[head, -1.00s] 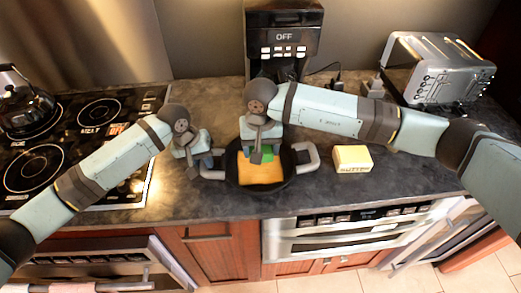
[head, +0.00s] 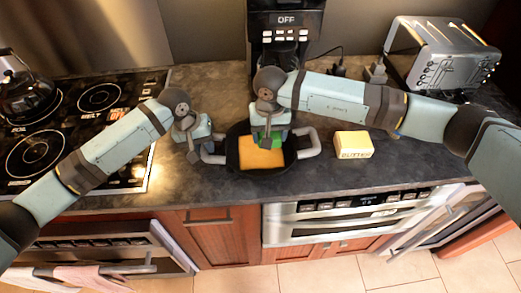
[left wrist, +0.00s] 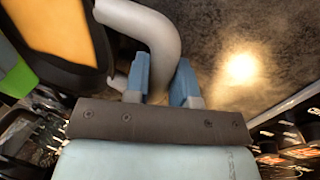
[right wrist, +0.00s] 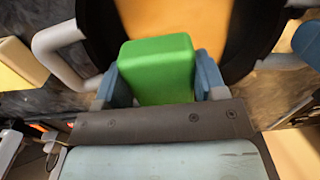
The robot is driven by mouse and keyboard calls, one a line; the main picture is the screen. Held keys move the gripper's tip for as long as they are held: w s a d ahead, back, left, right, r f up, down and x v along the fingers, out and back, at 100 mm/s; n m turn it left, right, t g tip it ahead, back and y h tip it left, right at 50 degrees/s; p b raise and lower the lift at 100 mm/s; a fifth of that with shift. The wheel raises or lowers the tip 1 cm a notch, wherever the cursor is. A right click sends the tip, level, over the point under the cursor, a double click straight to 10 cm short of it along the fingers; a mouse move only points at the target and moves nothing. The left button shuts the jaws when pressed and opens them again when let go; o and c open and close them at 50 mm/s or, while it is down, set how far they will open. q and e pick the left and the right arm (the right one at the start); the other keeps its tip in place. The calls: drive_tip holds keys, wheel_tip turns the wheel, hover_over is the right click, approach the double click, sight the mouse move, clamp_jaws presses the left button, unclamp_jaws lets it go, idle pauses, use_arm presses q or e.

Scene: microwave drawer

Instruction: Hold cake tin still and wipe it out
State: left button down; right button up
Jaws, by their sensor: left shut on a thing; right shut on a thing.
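The cake tin (head: 285,158) is a dark round pan with an orange inside and two grey loop handles, on the counter in the middle of the head view. My left gripper (head: 201,151) is shut on the tin's left handle (left wrist: 160,35), which lies between its blue fingers in the left wrist view. My right gripper (head: 271,133) is over the tin and shut on a green block, likely a sponge (right wrist: 158,68), which shows between its fingers in the right wrist view. The green block is at the orange inside, right of its middle; contact underneath is hidden.
A yellow butter box (head: 353,145) stands right of the tin. A coffee maker (head: 285,35) stands behind and a toaster (head: 440,55) at back right. The stove with a kettle (head: 22,90) is at left. Bare counter lies in front of the tin.

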sight(267, 152)
drive_tip(key=shift+f, duration=1.8)
drive_tip(key=shift+f, duration=0.65)
drive_tip(key=shift+a, duration=0.2)
